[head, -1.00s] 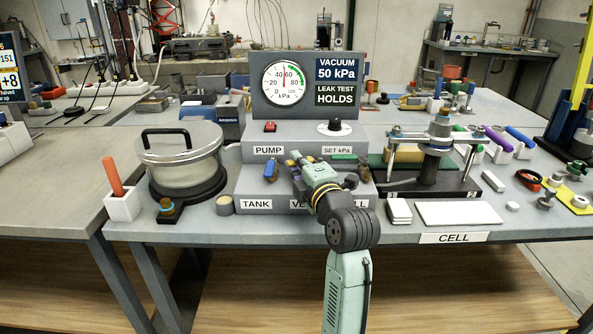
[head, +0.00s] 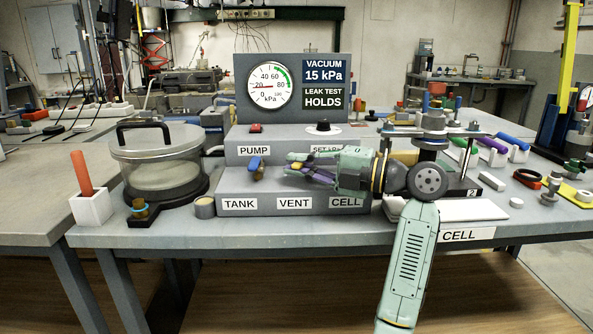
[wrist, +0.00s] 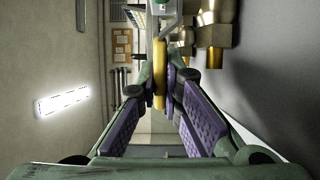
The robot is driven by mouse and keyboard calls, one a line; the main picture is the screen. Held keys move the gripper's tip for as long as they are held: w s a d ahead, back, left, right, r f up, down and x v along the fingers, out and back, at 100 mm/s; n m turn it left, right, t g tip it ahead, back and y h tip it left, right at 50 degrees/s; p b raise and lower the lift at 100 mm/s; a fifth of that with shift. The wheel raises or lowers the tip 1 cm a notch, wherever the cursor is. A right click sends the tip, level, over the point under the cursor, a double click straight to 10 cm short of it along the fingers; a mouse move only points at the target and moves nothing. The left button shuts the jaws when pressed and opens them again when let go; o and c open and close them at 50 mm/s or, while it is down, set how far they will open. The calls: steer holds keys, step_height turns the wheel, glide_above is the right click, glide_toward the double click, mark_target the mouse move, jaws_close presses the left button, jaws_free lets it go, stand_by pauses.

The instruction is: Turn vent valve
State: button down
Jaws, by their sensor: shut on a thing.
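The vent valve's yellow handle (wrist: 160,86) shows in the wrist view between the purple finger pads of my gripper (wrist: 162,92), which is shut on it. In the head view my gripper (head: 298,166) lies sideways, fingers pointing left, above the VENT label (head: 294,203); it hides most of the vent valve there. The tank valve with a blue handle (head: 257,167) stands just left of my fingertips, apart from them. The CELL valve is hidden behind my gripper. The gauge (head: 270,85) needle points left, and the vacuum display (head: 324,71) reads 15 kPa, with the leak test at HOLDS.
A lidded glass tank (head: 162,165) stands left of the grey valve panel (head: 245,204). A white holder (head: 91,207) with an orange-handled tool is farther left. The cell press (head: 432,130) stands close behind my wrist at the right. Brass fittings (wrist: 214,35) sit beside the fingers.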

steer(key=shift+d+r+n+g, duration=0.1)
steer(key=shift+n+g, duration=0.2)
steer(key=shift+g, duration=0.2)
steer(key=c, duration=1.7)
jaws_free()
steer(key=v, duration=1.2)
steer(key=shift+f, duration=0.25)
